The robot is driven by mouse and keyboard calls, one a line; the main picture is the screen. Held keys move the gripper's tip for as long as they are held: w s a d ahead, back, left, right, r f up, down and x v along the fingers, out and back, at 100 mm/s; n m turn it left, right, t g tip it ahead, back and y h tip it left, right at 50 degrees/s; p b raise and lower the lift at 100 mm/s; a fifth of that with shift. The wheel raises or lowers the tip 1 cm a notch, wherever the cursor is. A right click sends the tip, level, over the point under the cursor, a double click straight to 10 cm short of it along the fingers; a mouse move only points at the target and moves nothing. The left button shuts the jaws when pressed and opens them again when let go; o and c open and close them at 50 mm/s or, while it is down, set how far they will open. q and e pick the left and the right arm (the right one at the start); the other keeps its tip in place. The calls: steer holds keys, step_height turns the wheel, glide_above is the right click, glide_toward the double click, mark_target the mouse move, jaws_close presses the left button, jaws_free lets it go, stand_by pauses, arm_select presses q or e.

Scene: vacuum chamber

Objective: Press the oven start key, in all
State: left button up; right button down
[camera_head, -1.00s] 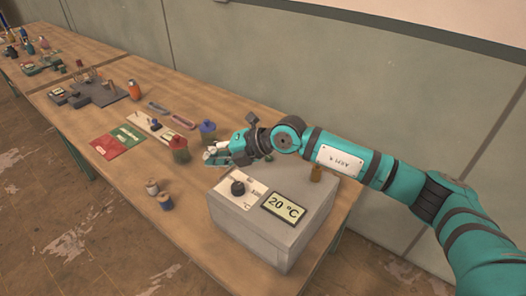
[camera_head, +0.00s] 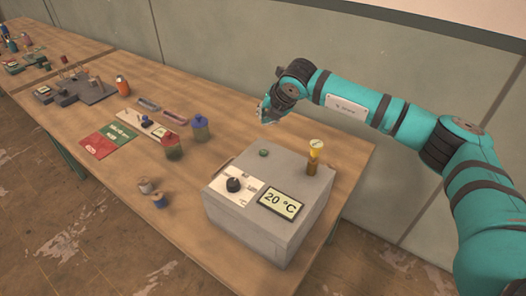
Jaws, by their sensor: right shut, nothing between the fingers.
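The oven is a grey box (camera_head: 255,225) at the near right end of the table. Its top carries a black knob (camera_head: 234,185) on a white dial plate and a display (camera_head: 282,203) reading 20 °C. A small round green key (camera_head: 263,153) sits on the top near the back left edge, uncovered. My right gripper (camera_head: 264,112) is shut and empty, above and behind the green key in the picture, apart from it. Part of the gripper is hidden by its wrist. My left gripper is out of view.
A brown post with a yellow top (camera_head: 316,145) stands at the oven's back right. Left of the oven are a red jar (camera_head: 172,147), a blue jar (camera_head: 200,128) and small spools (camera_head: 159,200). Red and green mats (camera_head: 107,140) lie farther left.

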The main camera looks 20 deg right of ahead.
mark_target(265, 150)
step_height(265, 150, down, 8)
steer(key=b, duration=0.4)
steer(key=shift+f, duration=0.2)
steer(key=shift+f+b, duration=0.25)
steer(key=shift+b, duration=0.15)
stand_by(1.0)
steer(key=shift+f+b, duration=0.4)
steer(key=shift+b, duration=0.35)
steer(key=shift+f+b, duration=0.45)
steer(key=shift+b, duration=0.1)
stand_by(0.4)
steer(key=shift+r, duration=0.1)
stand_by(0.3)
steer(key=shift+a+r, duration=0.1)
steer(key=shift+r, duration=0.7)
